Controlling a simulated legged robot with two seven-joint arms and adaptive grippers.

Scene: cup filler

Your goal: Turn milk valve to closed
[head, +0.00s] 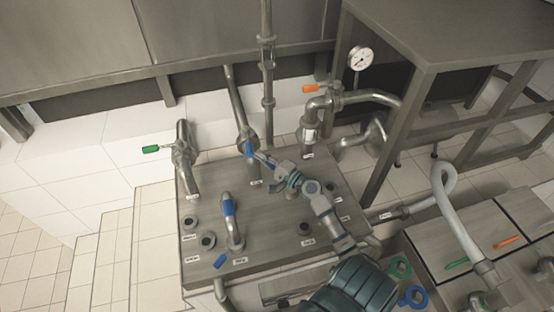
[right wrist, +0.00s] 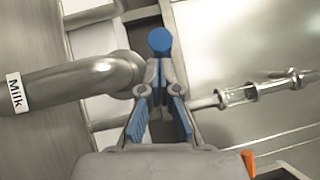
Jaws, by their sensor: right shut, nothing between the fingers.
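A blue valve handle (head: 249,151) sits on the middle upright pipe (head: 240,110) of the metal panel. My right gripper (head: 258,158) reaches up to it from the lower right. In the right wrist view the round blue end of the handle (right wrist: 160,40) shows just beyond the tips of my right gripper (right wrist: 158,66). The fingers are shut with nothing between them; I cannot tell if they touch the handle. A pipe (right wrist: 75,82) with a "Milk" label (right wrist: 15,93) lies close on the left there. The labels in the head view are too small to read. My left gripper is out of view.
A metal table (head: 470,45) borders the right.

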